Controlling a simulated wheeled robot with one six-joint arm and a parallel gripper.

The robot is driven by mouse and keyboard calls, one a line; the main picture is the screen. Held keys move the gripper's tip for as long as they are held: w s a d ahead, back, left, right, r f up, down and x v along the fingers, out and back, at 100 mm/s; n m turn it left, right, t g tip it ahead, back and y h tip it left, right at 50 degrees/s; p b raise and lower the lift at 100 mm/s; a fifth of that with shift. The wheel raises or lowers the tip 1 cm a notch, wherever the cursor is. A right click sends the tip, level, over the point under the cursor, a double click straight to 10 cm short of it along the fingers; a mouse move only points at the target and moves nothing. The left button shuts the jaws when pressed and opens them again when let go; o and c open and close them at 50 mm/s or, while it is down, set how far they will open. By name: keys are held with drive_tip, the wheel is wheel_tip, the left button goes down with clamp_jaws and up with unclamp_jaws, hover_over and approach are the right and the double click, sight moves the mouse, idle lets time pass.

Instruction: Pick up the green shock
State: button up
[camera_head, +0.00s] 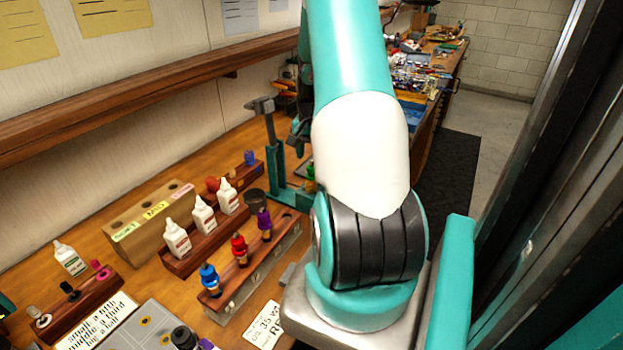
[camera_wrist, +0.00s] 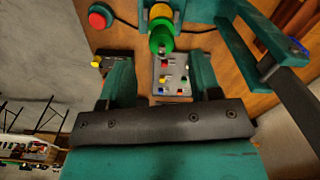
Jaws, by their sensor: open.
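The green shock has a round green cap (camera_wrist: 160,38) and a yellow-orange body (camera_wrist: 160,12), at the top middle of the wrist view. In the head view a small green part (camera_head: 311,172) shows by the teal stand, mostly hidden behind my arm. My gripper (camera_wrist: 162,62) is open and empty, with one finger on each side of the picture's middle. The green cap lies beyond the fingertips, roughly in line with the gap between them. No contact shows.
A teal stand (camera_head: 276,165) with a grey lever stands close by. A wooden rack (camera_head: 262,260) holds blue, red and purple shocks. A button panel (camera_wrist: 172,75) and red button (camera_wrist: 100,15) lie near the green cap. White bottles (camera_head: 203,214) stand further left.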

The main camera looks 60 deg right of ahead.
sight(311, 167)
drive_tip(key=f+p, duration=0.1)
drive_tip(key=f, duration=0.1)
drive_tip(key=f+p, duration=0.1)
drive_tip(key=f, duration=0.2)
drive_tip(key=shift+a, duration=0.2)
drive_tip(key=shift+w, duration=0.1)
drive_tip(key=c, duration=1)
